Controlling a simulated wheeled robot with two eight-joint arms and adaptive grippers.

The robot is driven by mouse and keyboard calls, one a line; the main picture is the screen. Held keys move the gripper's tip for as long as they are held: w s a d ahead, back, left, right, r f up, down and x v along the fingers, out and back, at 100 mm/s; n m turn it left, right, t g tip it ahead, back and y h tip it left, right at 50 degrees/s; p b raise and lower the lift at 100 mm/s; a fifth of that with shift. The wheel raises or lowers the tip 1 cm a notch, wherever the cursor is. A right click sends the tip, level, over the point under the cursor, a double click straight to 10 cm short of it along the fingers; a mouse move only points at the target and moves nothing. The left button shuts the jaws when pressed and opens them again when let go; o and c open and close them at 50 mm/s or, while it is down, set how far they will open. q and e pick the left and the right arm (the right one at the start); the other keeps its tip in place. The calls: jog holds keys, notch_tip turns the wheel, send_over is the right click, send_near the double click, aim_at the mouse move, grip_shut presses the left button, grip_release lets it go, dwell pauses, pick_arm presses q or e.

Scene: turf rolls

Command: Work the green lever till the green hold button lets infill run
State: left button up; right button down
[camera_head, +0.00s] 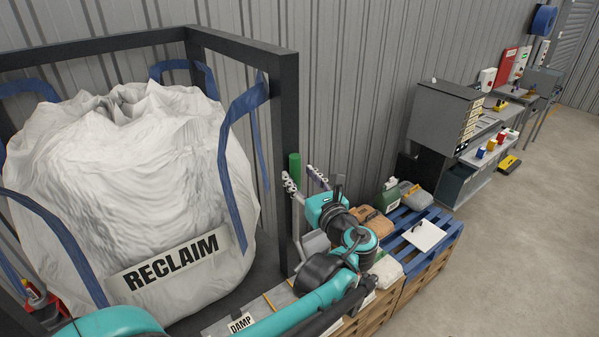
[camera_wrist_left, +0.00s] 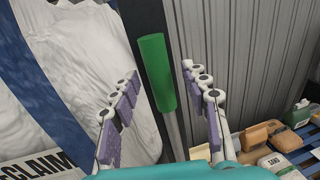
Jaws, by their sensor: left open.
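The green lever (camera_head: 295,167) shows as an upright green grip beside the dark frame post in the head view. In the left wrist view the green grip (camera_wrist_left: 156,72) stands on a grey rod and appears between my two fingers, with a gap on each side. My left gripper (camera_head: 303,180) is open and empty, close to the lever; it also shows in the left wrist view (camera_wrist_left: 159,73). How far the grip reaches in between the fingers is hard to tell. I cannot make out a green hold button. My right gripper is out of view.
A large white RECLAIM bag (camera_head: 130,190) hangs in a dark frame (camera_head: 285,150) left of the lever. Ribbed wall (camera_head: 360,80) stands behind.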

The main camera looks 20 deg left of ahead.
pick_arm(q)
jog(key=shift+w+a, duration=0.3)
grip_shut()
jog(key=s+d+f+m+t+y+b, duration=0.1)
jog(key=s+d+f+t+b, duration=0.2)
jog(key=b, duration=0.5)
jog(key=s+d+f+m+t+y+b, duration=0.1)
jog(key=s+d+f+t+y+b, duration=0.1)
jog(key=s+d+b, duration=0.4)
jog(key=shift+d+f+t+y+b, duration=0.3)
jog(key=shift+d+f+t+b, duration=0.35)
jog(key=shift+d+b, duration=0.5)
